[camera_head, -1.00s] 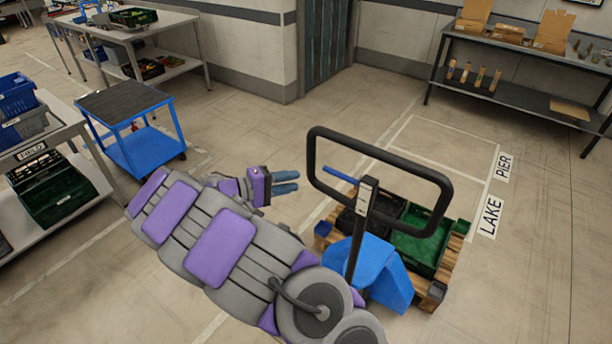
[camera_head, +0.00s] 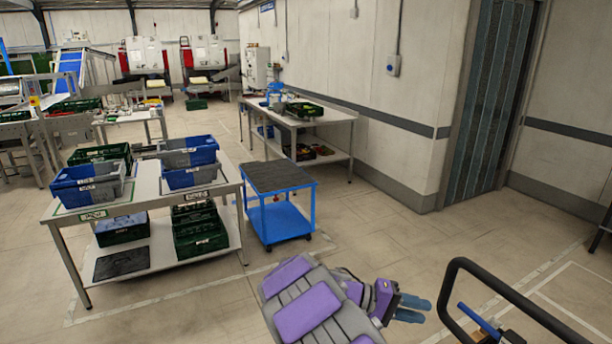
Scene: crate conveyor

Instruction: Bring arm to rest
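My arm (camera_head: 312,305), grey with purple panels, reaches in from the bottom edge, right of centre. My gripper (camera_head: 412,308) is at its end, with blue-grey fingers pointing right. The two fingers lie close to each other with a thin dark line between them; how far apart they are is hard to tell from this angle. I see nothing held in it. In the picture it is just left of the black handle (camera_head: 505,287) of a pallet truck; I cannot tell the distance between them.
A blue cart (camera_head: 281,222) with a dark top stands ahead. Left of it a white table (camera_head: 142,200) carries blue crates (camera_head: 88,183), with green crates on its lower shelf. Another table (camera_head: 318,124) stands against the wall. The floor between cart and wall is clear.

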